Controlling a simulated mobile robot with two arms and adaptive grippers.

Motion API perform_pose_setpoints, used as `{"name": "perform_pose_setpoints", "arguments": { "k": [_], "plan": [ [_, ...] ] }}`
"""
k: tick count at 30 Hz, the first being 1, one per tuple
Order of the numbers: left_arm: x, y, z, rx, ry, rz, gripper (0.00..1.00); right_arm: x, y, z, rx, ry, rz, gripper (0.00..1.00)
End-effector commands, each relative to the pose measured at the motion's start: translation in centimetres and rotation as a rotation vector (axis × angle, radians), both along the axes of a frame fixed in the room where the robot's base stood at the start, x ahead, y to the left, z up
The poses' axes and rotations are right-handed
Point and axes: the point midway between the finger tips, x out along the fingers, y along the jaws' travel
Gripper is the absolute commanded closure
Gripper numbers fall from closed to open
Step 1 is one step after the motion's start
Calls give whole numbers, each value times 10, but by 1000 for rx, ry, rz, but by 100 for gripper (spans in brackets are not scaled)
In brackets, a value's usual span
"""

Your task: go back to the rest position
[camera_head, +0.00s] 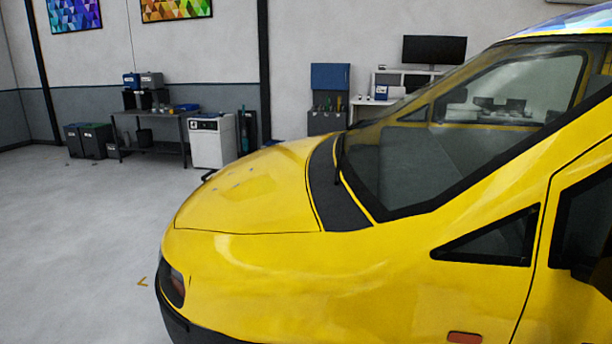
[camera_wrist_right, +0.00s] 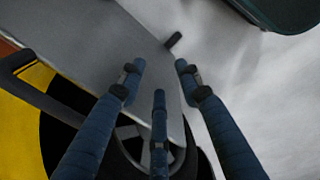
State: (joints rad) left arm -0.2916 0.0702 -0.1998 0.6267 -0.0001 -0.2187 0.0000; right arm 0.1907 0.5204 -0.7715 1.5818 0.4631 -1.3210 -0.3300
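My right gripper (camera_wrist_right: 159,76) shows in the right wrist view. Its blue-wrapped fingers are spread apart, with nothing held between the tips. Behind and below the fingers are a flat grey surface (camera_wrist_right: 110,40) and a dark wheel with grey spokes (camera_wrist_right: 128,133). I cannot tell the distance from the fingertips to them. My left gripper is not in view. In the head view a yellow car (camera_head: 255,200) fills the middle and right, with its hood and windshield facing me.
The grey floor (camera_head: 70,240) left of the car is clear. A workbench (camera_head: 160,115), a white cabinet (camera_head: 212,143) and dark bins (camera_head: 88,140) stand along the back wall. In the right wrist view a dark green object (camera_wrist_right: 285,12) is at the top right.

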Motion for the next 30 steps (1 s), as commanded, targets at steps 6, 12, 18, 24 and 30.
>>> {"name": "perform_pose_setpoints", "arguments": {
  "k": [6, 12, 18, 24, 30],
  "plan": [
    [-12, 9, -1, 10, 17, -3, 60, -15, -17, -84, 52, -50, -264, 66],
    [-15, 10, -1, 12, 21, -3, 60, -103, -43, -183, 67, -70, -538, 66],
    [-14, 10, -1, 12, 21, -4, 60, -226, -47, -240, 67, -45, -712, 66],
    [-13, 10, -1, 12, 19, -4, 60, -298, -38, -257, 72, -22, -784, 66],
    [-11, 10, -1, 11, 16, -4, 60, -311, -36, -258, 75, -19, -798, 66]
  ]
}}
